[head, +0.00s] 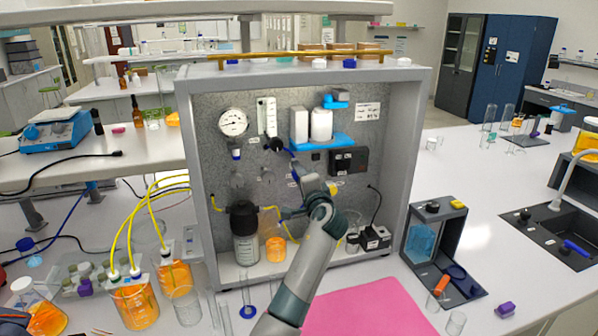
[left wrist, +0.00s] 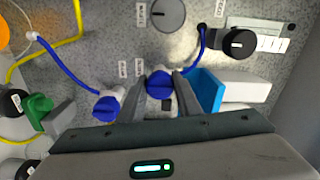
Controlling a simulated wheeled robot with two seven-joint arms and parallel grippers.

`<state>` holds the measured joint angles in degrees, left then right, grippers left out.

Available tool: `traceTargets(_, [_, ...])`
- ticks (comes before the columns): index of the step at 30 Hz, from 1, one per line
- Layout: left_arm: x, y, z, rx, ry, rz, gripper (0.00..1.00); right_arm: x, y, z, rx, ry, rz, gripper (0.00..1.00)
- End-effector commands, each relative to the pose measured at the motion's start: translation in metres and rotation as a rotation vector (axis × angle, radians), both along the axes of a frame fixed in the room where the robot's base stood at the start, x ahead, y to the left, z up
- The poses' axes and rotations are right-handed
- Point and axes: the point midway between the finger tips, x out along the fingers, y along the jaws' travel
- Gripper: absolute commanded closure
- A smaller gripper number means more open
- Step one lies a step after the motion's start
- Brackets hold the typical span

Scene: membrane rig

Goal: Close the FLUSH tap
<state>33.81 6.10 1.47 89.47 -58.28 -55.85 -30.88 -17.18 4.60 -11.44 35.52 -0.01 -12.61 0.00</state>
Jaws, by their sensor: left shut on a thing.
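My left gripper (left wrist: 164,86) is shut on a blue tap handle (left wrist: 159,83) on the grey panel in the left wrist view, one finger on each side. A second blue tap (left wrist: 106,107) with a blue tube sits to its left, apart from the fingers. The small labels are too blurred to read, so I cannot tell which tap is FLUSH or whether it is open. In the head view my left gripper (head: 305,177) reaches the middle of the panel (head: 225,175); the wrist partly hides the taps. My right gripper is in neither view.
A black knob (left wrist: 238,42), a green knob (left wrist: 38,112) and a blue bracket (left wrist: 205,90) are near the gripper. Below the panel stand a dark-capped bottle (head: 245,240) and an orange-filled beaker (head: 275,248). A pink mat (head: 370,310) lies in front.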

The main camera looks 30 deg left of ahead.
Motion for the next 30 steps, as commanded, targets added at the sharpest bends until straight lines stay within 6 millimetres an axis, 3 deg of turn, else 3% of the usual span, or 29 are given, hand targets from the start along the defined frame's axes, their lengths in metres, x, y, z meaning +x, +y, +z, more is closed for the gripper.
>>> traceTargets(17, [0.0006,-0.001,0.0001,0.033,0.036,-0.002,0.92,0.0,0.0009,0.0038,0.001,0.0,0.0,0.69])
traceTargets(18, [0.0006,-0.0009,0.0001,0.033,0.036,-0.002,0.64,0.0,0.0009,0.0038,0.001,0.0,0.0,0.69])
traceTargets(20, [0.0005,-0.001,0.0001,0.033,0.036,-0.002,0.5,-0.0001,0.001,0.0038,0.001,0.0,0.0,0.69])
traceTargets(30, [-0.0002,-0.0011,-0.0003,0.031,0.036,-0.001,0.5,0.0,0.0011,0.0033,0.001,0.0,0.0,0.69])
